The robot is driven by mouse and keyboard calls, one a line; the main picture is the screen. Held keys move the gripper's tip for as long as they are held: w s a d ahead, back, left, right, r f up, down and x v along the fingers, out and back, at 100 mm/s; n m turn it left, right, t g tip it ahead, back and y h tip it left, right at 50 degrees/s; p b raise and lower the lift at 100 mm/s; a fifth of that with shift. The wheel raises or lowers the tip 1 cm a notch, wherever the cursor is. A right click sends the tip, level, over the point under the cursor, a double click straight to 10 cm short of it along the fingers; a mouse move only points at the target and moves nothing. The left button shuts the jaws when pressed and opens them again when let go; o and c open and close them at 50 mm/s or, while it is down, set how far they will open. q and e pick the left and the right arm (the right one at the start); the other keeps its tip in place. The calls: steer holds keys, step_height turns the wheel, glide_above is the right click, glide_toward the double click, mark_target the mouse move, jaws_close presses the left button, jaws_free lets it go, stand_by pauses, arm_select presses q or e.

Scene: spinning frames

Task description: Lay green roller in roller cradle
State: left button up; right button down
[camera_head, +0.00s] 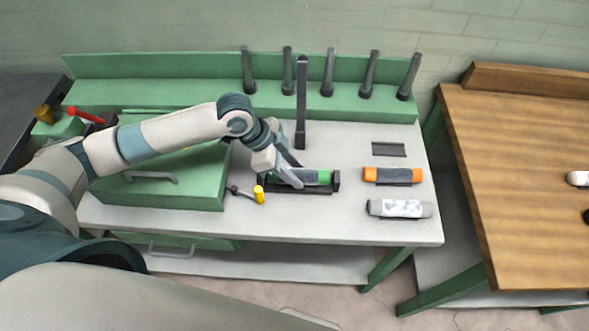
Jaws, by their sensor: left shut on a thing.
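The green roller (318,177) lies lengthwise at the dark roller cradle (300,188), between its raised ends, near the middle of the grey-topped bench. My left gripper (292,178) reaches in from the upper left and is shut on the green roller near its left part. The gripper hides the roller's left end, so I cannot tell whether the roller rests fully on the cradle. My right gripper is not in view.
An orange roller (392,175) and a grey-white roller (400,208) lie to the right. A dark post (301,110) stands behind the cradle. A green box (165,185) and a yellow-handled tool (259,194) are left. A wooden table (530,170) stands right.

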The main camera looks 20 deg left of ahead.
arm_select(q)
steer(key=shift+f, duration=0.15)
steer(key=o, duration=1.2)
steer(key=shift+c, duration=0.2)
steer(key=shift+o, duration=0.4)
steer(key=shift+a, duration=0.1)
steer(key=shift+a+r, duration=0.25)
steer(key=shift+r, duration=0.3)
steer(key=b+v, duration=0.4)
steer(key=v, duration=1.2)
steer(key=shift+s, duration=0.2)
steer(key=shift+r, duration=0.1)
